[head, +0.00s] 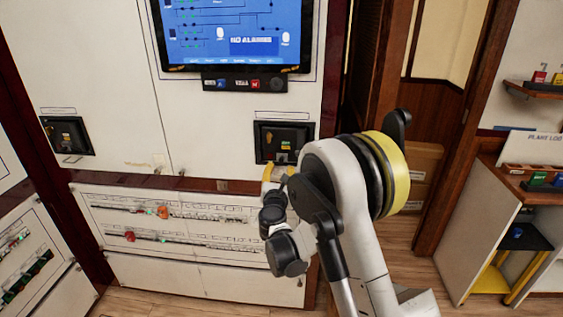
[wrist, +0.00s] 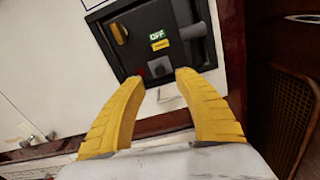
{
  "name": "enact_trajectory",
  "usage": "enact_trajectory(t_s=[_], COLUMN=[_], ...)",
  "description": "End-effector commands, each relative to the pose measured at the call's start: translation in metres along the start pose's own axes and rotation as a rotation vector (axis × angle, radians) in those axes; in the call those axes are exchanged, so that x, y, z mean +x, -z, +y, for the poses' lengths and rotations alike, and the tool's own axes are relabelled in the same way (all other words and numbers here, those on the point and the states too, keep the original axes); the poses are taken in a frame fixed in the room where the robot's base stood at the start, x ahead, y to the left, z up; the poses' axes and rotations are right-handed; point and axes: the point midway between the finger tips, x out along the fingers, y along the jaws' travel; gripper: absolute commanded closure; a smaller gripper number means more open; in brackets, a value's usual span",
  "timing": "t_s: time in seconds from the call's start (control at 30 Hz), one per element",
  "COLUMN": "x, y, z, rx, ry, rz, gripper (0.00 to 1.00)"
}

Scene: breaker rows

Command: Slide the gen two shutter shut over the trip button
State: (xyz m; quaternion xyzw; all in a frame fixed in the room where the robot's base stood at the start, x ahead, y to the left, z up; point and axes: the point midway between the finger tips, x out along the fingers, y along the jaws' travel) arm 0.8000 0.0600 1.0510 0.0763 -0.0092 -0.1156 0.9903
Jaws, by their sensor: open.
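A black recessed panel (wrist: 124,56) is straight ahead of my gripper in the wrist view; it is the right one of two in the head view (head: 260,140). It bears a yellow handle (wrist: 119,34), a green OFF label, a yellow label (wrist: 160,45) and a grey cylinder (wrist: 193,31). Low in it are a small red spot (wrist: 141,72), perhaps the trip button, and a grey square piece (wrist: 159,68), perhaps the shutter; I cannot tell for sure. My gripper (wrist: 160,78) is open and empty, its yellow fingertips at the panel's lower edge. Contact is unclear.
Another black panel (head: 67,135) is at the left of the white cabinet. A blue screen (head: 235,32) reading NO ALARMS hangs above, with a button box (head: 245,83) under it. Breaker rows (head: 160,220) lie below. A dark wooden door frame (head: 380,80) stands to the right.

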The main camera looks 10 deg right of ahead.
Motion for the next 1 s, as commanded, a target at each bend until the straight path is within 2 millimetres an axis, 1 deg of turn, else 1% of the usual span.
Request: enact_trajectory(t_s=[0.03, 0.1, 0.2, 0.3, 0.43, 0.7, 0.73, 0.77, 0.8, 0.83, 0.87, 1.0], x=[0.011, 0.025, 0.042, 0.054, 0.063, 0.064, 0.064, 0.064, 0.064, 0.064, 0.064, 0.064], y=[0.002, 0.002, 0.001, 0.001, 0.0, -0.001, -0.001, -0.001, 0.0, -0.001, 0.0, 0.0], z=[-0.002, -0.001, -0.001, -0.001, 0.0, 0.0, 0.0, 0.0, 0.0, 0.0, 0.0, 0.0], rx=[0.001, 0.001, 0.002, 0.002, 0.003, 0.003, 0.003, 0.003, 0.003, 0.003, 0.003, 0.003], ry=[0.002, 0.001, 0.002, 0.001, 0.0, 0.0, 0.0, 0.0, 0.0, 0.0, 0.0, 0.0], rz=[0.0, 0.0, 0.0, 0.001, 0.001, 0.001, 0.001, 0.001, 0.001, 0.001, 0.001, 0.001], gripper=[0.61, 0.61, 0.61, 0.61, 0.61, 0.61, 0.65, 0.74, 0.86, 0.96, 1.0, 1.0])
